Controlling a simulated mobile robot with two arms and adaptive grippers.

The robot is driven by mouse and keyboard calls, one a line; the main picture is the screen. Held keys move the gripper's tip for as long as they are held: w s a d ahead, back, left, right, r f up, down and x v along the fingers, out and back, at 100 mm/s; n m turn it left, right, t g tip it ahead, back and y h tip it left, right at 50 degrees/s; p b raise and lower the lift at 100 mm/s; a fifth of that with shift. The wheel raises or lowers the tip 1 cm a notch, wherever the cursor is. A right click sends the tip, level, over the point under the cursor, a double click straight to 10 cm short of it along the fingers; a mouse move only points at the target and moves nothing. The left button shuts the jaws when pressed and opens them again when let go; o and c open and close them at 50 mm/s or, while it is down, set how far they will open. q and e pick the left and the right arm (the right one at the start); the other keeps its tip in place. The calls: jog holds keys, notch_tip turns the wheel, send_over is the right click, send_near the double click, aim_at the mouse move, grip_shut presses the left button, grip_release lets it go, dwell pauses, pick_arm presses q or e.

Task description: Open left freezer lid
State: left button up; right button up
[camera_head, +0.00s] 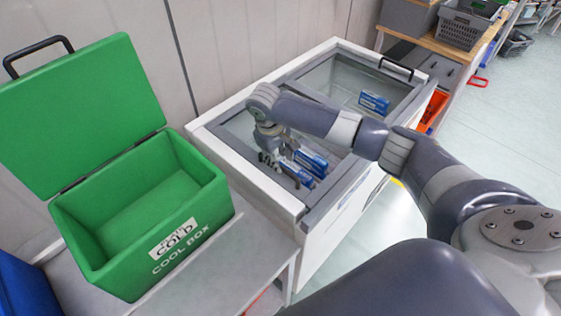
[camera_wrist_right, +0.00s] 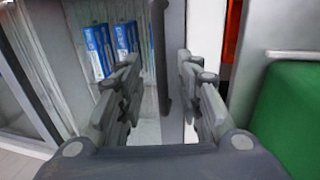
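The white chest freezer (camera_head: 262,178) has a glass-topped left section, and its left lid (camera_head: 330,203) looks shut. Blue-and-white packs (camera_head: 312,160) show inside; they also show in the wrist view (camera_wrist_right: 98,50). My right gripper (camera_head: 270,160) is over the left end of this lid, pointing down. In the wrist view its fingers (camera_wrist_right: 160,100) are apart, on either side of a dark bar (camera_wrist_right: 161,50) that looks like the lid handle. I cannot tell whether they touch it. My left gripper is not in view.
A green cool box (camera_head: 85,235) with its lid raised stands left of the freezer. The freezer's right section has a dark handle (camera_head: 397,68) at its far end. Behind it is a wooden bench (camera_head: 440,45) with grey crates (camera_head: 458,27). Open floor lies to the right.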

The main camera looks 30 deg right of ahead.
jog(key=shift+w+d+f, duration=0.1)
jog(key=shift+d+f, duration=0.05)
jog(key=shift+f, duration=0.8)
jog(key=shift+w+d+f, duration=0.1)
jog(key=shift+d+f, duration=0.05)
jog(key=shift+f, duration=0.75)
jog(key=shift+s, duration=0.1)
grip_shut()
